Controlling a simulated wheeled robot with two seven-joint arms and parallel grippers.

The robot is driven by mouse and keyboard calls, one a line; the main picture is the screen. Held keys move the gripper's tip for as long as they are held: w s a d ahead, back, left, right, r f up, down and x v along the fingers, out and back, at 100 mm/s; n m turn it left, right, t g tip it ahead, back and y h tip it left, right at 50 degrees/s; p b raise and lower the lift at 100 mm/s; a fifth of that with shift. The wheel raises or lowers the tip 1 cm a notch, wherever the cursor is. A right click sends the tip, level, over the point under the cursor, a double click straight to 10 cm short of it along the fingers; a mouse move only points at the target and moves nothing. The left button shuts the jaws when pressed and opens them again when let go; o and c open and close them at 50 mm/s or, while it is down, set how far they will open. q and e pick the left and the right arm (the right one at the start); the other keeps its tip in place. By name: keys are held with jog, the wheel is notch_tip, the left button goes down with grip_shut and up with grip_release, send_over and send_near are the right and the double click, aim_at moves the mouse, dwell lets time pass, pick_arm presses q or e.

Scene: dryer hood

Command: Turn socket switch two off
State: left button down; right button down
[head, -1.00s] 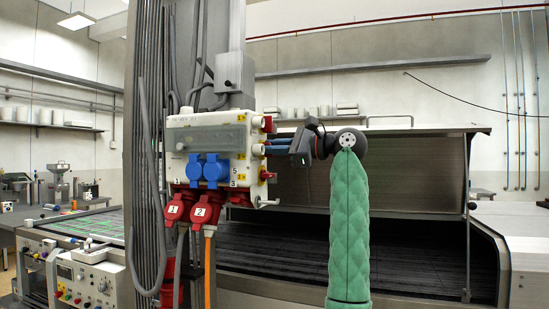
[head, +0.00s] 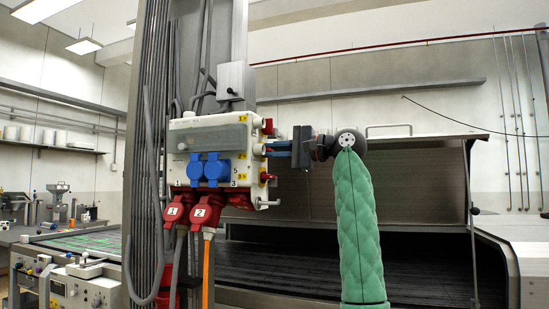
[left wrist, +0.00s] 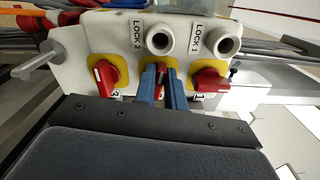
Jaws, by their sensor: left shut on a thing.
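The white socket box (head: 205,138) hangs on the grey column, with its switches on the right side. In the left wrist view three red rotary switches on yellow plates stand in a row. Switch three (left wrist: 105,75) is at left and switch one (left wrist: 209,81) at right. The middle red knob, switch two (left wrist: 161,76), is between the blue fingers of my left gripper (left wrist: 161,84), which is shut on it. In the head view the left gripper (head: 278,148) meets the box's right side, and its fingertips hide the middle switch. My right gripper is not in view.
Two white round locks (left wrist: 159,38) sit above the switches. Blue sockets (head: 217,169) and red plugs (head: 206,212) with cables are on the box front. A crank handle (left wrist: 38,66) sticks out beside switch three. The dryer hood (head: 400,180) stands behind my arm.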

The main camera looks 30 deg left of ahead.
pick_arm(q)
jog(key=shift+f+n+b, duration=0.15)
jog(key=shift+n+b, duration=0.35)
jog(key=shift+n, duration=0.5)
jog(key=c, duration=1.5)
grip_release()
jog(key=shift+o, duration=0.2)
jog(key=shift+d, duration=0.1)
jog(key=v, duration=0.7)
jog(key=shift+w+d+b, duration=0.15)
jog(key=shift+d+b, duration=0.15)
jog(key=shift+b, duration=0.05)
